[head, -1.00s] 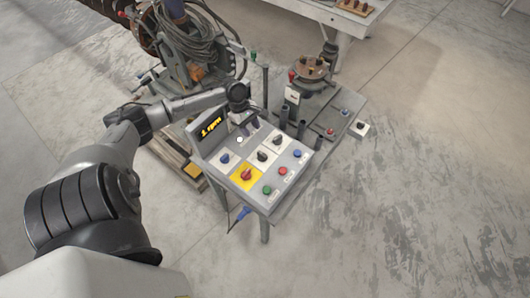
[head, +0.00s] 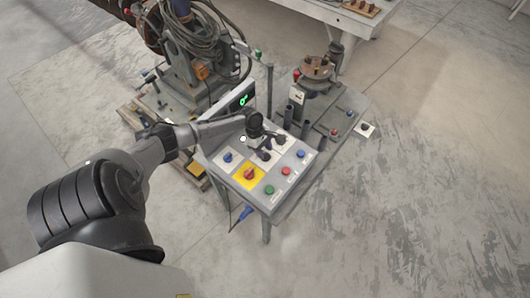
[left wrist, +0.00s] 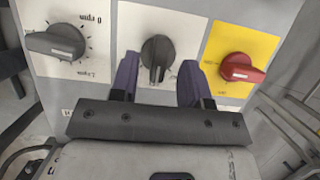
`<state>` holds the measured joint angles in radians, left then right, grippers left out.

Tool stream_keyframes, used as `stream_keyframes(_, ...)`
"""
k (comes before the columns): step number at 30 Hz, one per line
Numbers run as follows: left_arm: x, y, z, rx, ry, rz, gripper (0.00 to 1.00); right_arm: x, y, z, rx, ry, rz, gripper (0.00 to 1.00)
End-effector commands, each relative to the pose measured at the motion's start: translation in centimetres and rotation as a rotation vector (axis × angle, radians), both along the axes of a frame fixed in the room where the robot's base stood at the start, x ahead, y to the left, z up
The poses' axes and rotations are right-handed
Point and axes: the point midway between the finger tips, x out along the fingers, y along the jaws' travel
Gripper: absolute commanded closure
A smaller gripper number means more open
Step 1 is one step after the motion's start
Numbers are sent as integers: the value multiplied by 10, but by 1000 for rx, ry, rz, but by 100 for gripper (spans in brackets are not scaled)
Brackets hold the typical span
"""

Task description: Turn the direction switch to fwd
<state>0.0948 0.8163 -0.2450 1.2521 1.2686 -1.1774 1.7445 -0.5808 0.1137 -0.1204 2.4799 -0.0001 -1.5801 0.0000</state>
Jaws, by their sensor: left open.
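In the left wrist view, a black rotary knob (left wrist: 157,52) sits on a white plate, its grip bar pointing down in the picture. It appears to be the direction switch, but its lettering is not readable. My left gripper (left wrist: 160,72) is open, with its purple fingers on either side of this knob's bar, apart from each other. Whether they touch it I cannot tell. In the head view my left gripper (head: 262,150) is over the middle of the control panel (head: 228,177) and partly hides its knobs. My right gripper is not in view.
Beside the middle knob are a black rpm dial (left wrist: 57,42) and a red switch (left wrist: 241,68) on yellow. Push buttons, including a green one (head: 269,190), line the panel's front edge. A display (head: 242,99) shows a green symbol. Machinery stands behind; floor is clear at right.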

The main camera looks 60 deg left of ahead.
Motion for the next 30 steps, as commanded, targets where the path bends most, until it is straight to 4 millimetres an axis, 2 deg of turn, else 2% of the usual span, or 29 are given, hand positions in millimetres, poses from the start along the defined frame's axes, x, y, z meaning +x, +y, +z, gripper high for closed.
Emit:
stream_keyframes(6, 2, -5, -12, 0, 0, -1, 57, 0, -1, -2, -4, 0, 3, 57)
stream_keyframes(17, 2, -6, -14, 0, 0, -1, 58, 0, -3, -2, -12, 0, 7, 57)
stream_keyframes(30, 2, -6, -14, 0, 0, -1, 100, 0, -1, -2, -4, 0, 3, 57)
